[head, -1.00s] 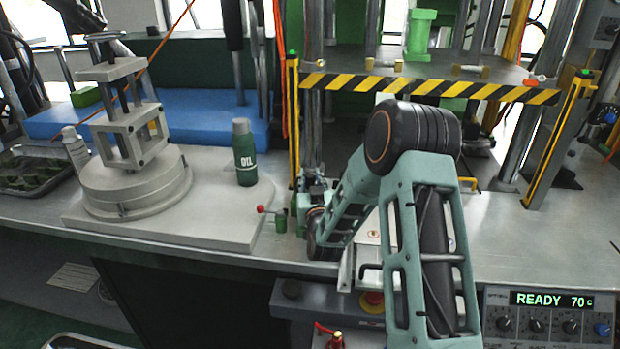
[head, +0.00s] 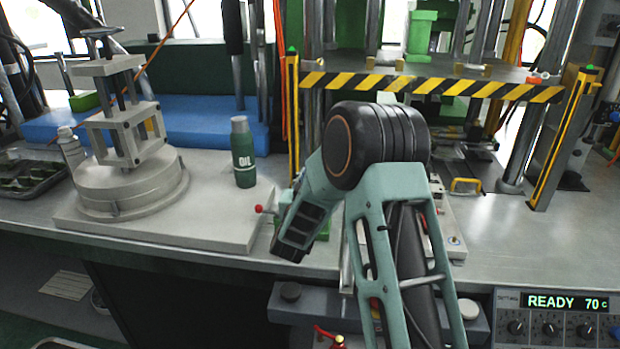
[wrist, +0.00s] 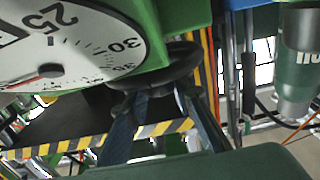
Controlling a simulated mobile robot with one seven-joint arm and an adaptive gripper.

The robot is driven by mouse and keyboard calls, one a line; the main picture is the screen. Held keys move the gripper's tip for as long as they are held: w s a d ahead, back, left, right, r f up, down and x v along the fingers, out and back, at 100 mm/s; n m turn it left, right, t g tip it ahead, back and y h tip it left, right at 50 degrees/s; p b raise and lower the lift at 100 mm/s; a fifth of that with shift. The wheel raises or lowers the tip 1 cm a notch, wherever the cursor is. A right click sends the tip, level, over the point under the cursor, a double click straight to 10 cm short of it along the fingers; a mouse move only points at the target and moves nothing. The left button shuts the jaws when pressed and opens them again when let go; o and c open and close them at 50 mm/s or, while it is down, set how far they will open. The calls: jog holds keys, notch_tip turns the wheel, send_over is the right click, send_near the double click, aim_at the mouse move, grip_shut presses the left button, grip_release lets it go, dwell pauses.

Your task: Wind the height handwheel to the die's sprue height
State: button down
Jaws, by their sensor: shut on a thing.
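In the wrist view a dark round handwheel (wrist: 180,68) sits under a green housing (wrist: 185,14). Beside it is a white dial (wrist: 75,50) with black marks, 25 and 30 readable, and a red needle (wrist: 22,82) at its lower left. My gripper (wrist: 155,95) reaches up from below with its two dark fingers at the handwheel's rim, shut on it. The exact contact is hard to see. In the head view my own arm hides the gripper, the handwheel and the dial.
A green oil bottle (head: 243,152) stands on the grey plate left of my arm, near a red-tipped lever (head: 259,208). A striped press platen (head: 430,82) is behind. A control box (head: 555,318) reads READY 70 C. The bench at right is largely clear.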

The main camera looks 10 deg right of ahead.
jog(key=c, duration=1.6)
grip_release()
jog(key=shift+s, duration=0.1)
jog(key=v, duration=1.2)
